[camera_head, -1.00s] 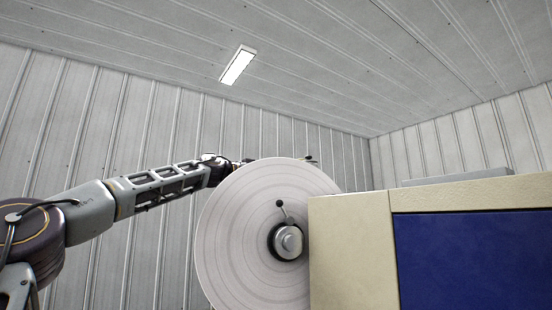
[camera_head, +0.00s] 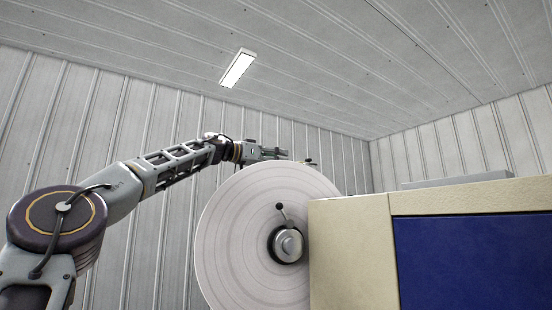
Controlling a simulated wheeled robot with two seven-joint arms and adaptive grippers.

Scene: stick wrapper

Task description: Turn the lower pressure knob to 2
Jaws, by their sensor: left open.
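My left arm comes in from the left, and my left gripper (camera_head: 284,154) is above and behind the top edge of a large white roll. The gripper is open and looks empty; its fingers point right and are small in this view. No pressure knob with a scale can be made out. The machine (camera_head: 350,250), a cream housing with a blue panel, stands to the right of the gripper. My right gripper is not in view.
The white roll (camera_head: 235,225) stands upright beside the machine, with a metal hub (camera_head: 288,245) and a small black-tipped lever (camera_head: 281,208). A flat grey piece (camera_head: 458,180) lies on top of the machine. Free air lies above the roll.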

